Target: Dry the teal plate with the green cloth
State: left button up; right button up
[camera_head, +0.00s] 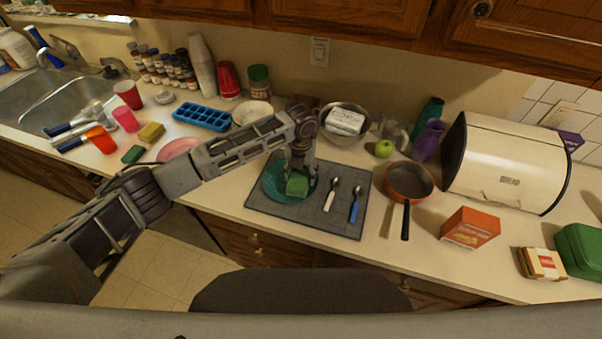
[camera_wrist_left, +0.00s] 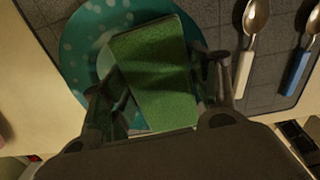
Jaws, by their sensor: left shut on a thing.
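The teal plate (camera_head: 272,186) lies on a dark grey mat (camera_head: 341,219) on the counter. It also shows in the left wrist view, with pale spots on its surface (camera_wrist_left: 75,63). My left gripper (camera_head: 297,176) is above the plate and shut on the green cloth (camera_head: 297,186). In the left wrist view the folded cloth (camera_wrist_left: 155,70) is between the two fingers and covers the right part of the plate. Whether the cloth touches the plate is hard to tell. My right gripper is in neither view.
Two spoons, white-handled (camera_head: 330,196) and blue-handled (camera_head: 355,206), lie on the mat right of the plate. A frying pan (camera_head: 409,181) and an orange box (camera_head: 470,228) stand further right. A pink plate (camera_head: 178,149) and blue ice tray (camera_head: 202,118) lie to the left.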

pick_arm(q)
jog(key=shift+w+a, duration=0.25)
jog(key=shift+a, duration=0.6)
jog(key=shift+w+a, duration=0.25)
jog(key=shift+a, duration=0.6)
jog(key=shift+a, duration=0.1)
jog(key=shift+w+a+f, duration=0.1)
jog(key=shift+w+a, duration=0.2)
jog(key=shift+a, duration=0.5)
jog(key=shift+w+a, duration=0.25)
jog(key=shift+a, duration=0.55)
jog(key=shift+d, duration=0.15)
jog(key=shift+s+d, duration=0.2)
jog(key=shift+d, duration=1.4)
jog(key=shift+d, duration=0.1)
jog(key=shift+s+d, duration=0.15)
jog(key=shift+d, duration=0.7)
jog(key=shift+s+d, duration=0.15)
jog(key=shift+d, duration=0.7)
jog(key=shift+a, duration=0.1)
